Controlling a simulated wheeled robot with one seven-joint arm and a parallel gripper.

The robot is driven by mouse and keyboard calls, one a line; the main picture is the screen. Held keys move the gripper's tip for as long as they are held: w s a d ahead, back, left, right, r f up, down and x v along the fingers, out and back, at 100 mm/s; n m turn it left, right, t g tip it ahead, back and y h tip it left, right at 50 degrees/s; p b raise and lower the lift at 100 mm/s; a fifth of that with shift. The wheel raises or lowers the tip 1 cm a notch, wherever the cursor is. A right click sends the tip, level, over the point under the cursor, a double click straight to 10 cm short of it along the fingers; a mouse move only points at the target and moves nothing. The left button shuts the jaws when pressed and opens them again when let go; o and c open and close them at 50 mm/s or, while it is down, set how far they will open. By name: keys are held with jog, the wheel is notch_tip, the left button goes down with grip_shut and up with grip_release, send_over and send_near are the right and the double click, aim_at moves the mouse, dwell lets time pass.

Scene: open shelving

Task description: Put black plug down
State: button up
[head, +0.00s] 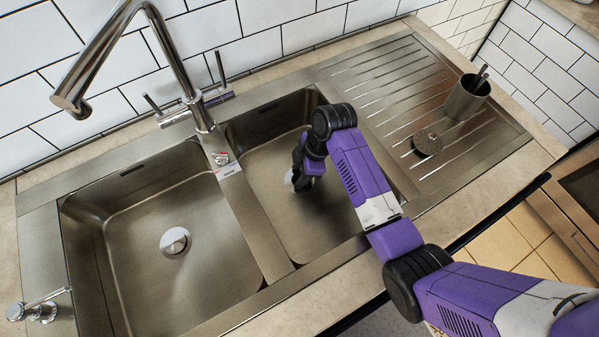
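My gripper (299,178) reaches down into the right basin (318,222), above the basin's metal drain (291,181), which it partly covers. The gripper is small, dark and seen from above and behind, so I cannot tell whether its fingers are open or shut. I cannot make out a black plug in or under it; one could be hidden there. A dark round disc (427,143) with a small raised middle lies flat on the ribbed drainboard (375,75), right of my arm. I cannot tell whether it is the plug.
The left basin (130,255) is empty, with a metal drain (175,241). A tall faucet (175,60) stands behind the divider. A small shiny item (222,158) lies on the divider. A metal cup (466,98) with utensils stands on the drainboard. A tiled wall is behind.

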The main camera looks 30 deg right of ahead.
jog(key=shift+s+a+f, duration=0.2)
jog(key=shift+s+f, duration=0.3)
jog(key=w+v, duration=0.1)
jog(key=v, duration=1.2)
jog(key=shift+s+r+p, duration=0.15)
jog(key=shift+r+p, duration=0.2)
jog(key=shift+p, duration=0.05)
jog(key=w+d+r+m+t+h, duration=0.25)
jog(key=w+r+m+t, duration=0.25)
jog(key=w+m+t, duration=0.3)
jog(key=s+a+r+m+t, duration=0.1)
jog(key=s+a+r, duration=0.1)
jog(key=s, duration=1)
jog(key=s+a+r+m+t, duration=0.1)
jog(key=s+r+m+t, duration=0.1)
jog(key=s, duration=1.1)
jog(key=s+a+r+m+t, duration=0.2)
jog(key=s+r, duration=0.2)
jog(key=s, duration=0.8)
jog(key=shift+s+a+r, duration=0.2)
jog(key=shift+s+a, duration=0.15)
jog(key=shift+s, duration=0.05)
